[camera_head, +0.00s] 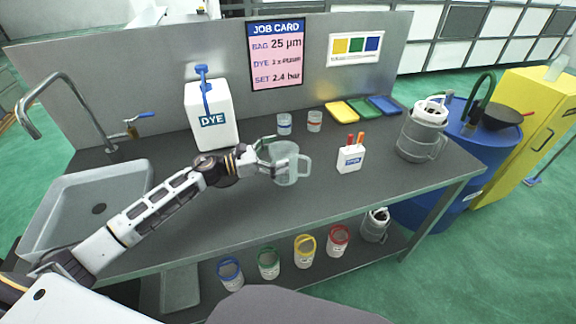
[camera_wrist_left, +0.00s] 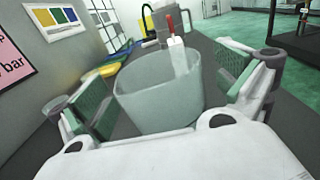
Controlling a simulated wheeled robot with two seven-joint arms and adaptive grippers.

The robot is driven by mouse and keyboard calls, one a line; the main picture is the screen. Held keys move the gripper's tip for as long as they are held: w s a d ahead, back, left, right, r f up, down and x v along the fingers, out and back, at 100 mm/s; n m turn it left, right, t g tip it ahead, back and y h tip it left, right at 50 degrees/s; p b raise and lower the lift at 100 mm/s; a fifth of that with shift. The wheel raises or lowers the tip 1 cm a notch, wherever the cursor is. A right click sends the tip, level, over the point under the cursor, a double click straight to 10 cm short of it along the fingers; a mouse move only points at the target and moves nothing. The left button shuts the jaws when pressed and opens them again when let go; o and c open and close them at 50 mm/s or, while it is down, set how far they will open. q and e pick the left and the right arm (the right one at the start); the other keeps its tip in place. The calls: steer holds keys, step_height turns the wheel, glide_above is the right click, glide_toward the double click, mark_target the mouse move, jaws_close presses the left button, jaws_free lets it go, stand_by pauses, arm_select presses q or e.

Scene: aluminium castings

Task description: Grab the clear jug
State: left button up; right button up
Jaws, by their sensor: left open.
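The clear jug (camera_head: 291,167) stands upright on the grey bench, with its handle on the right side in the head view. My left gripper (camera_head: 271,158) is at the jug's left side, its fingers spread. In the left wrist view the jug (camera_wrist_left: 160,92) sits between the two green-padded fingers of my left gripper (camera_wrist_left: 165,90), with visible gaps on both sides. The jug's lower part is hidden by the gripper body there. My right gripper does not show.
A white DYE container (camera_head: 211,115) stands behind my left arm. A white box with red and orange handles (camera_head: 351,158) stands right of the jug. Two small cups (camera_head: 284,124) stand behind it. A grey lidded canister (camera_head: 422,130) is at the bench's right end. The front bench is clear.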

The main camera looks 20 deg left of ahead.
arm_select(q)
steer(key=shift+x, duration=0.95)
steer(key=shift+w, duration=0.1)
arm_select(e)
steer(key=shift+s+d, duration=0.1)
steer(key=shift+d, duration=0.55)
arm_select(q)
steer(key=shift+d, duration=0.1)
steer(key=c, duration=1.4)
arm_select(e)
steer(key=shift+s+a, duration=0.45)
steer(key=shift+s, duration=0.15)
arm_select(q)
steer(key=shift+r, duration=0.15)
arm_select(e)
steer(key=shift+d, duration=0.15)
